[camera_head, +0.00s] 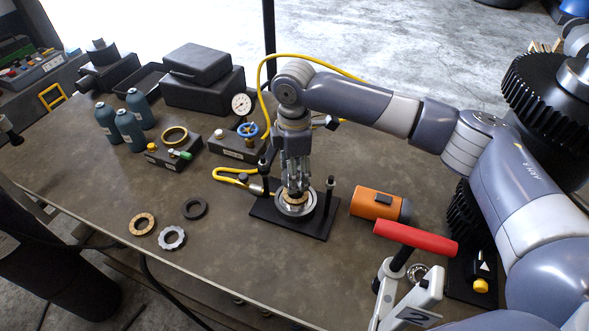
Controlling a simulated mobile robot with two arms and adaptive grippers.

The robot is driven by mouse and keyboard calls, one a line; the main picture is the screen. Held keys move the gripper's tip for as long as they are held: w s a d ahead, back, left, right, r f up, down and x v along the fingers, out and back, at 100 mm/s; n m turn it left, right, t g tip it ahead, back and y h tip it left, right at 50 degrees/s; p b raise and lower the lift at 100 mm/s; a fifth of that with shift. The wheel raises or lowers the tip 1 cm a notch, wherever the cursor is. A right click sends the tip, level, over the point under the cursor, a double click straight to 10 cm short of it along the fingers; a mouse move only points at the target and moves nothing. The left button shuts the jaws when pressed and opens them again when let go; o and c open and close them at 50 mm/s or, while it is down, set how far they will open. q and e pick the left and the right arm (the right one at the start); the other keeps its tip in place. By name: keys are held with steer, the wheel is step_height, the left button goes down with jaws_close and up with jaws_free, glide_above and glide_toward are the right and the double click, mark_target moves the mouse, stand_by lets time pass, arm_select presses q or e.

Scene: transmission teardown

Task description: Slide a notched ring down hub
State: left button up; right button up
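My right gripper (296,190) points straight down over a round silver hub (293,212) on a black base plate (262,213). Its fingertips are at the top of the hub, close to a tan-bronze ring (297,201) that sits at the hub's centre. The fingers partly hide the ring, and I cannot tell whether they grip it. A bronze notched ring (133,224), a silver toothed ring (162,239) and a dark ring (185,210) lie flat on the table at the left. My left gripper is not in view.
Black posts (329,190) rise from the base plate beside the hub. Bottles (130,128), valve blocks (232,146) and black cases (203,95) fill the back left. The front-left tabletop is mostly clear.

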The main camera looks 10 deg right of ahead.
steer(key=shift+f, duration=0.6)
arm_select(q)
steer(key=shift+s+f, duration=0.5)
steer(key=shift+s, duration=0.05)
arm_select(e)
steer(key=shift+f, duration=1.5)
steer(key=shift+w, duration=0.1)
steer(key=o, duration=1.3)
steer(key=shift+o, duration=0.2)
